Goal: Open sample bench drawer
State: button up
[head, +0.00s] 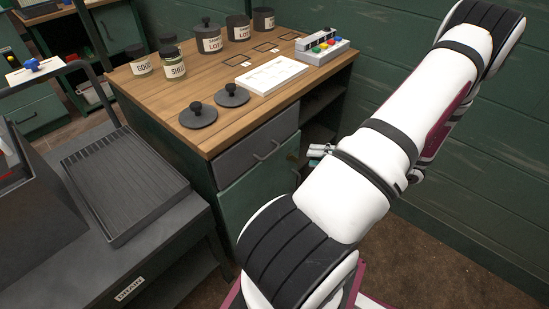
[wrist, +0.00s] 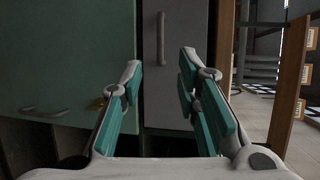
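The sample bench (head: 228,78) has a wooden top and a grey drawer (head: 240,158) under its front edge. The drawer's bar handle (head: 267,151) shows in the head view, and the drawer looks shut. My gripper (head: 318,152) is just right of the drawer front, largely hidden behind my arm. In the wrist view the grey drawer front (wrist: 178,95) is straight ahead, turned on its side. Its handle (wrist: 161,39) appears between the open teal-padded fingers of my gripper (wrist: 160,65), beyond the tips. Nothing is held.
A green cabinet door (head: 257,192) with its own handle is below the drawer. Jars (head: 174,66), two black lids (head: 232,95), a white tray (head: 271,76) and a colored-button box (head: 322,46) stand on top. A dark side table (head: 150,262) with a ribbed tray is at left.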

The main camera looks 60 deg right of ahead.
jog(key=b+x, duration=0.1)
jog(key=x, duration=1.1)
jog(key=shift+w, duration=0.25)
jog(key=shift+a, duration=0.1)
grip_shut()
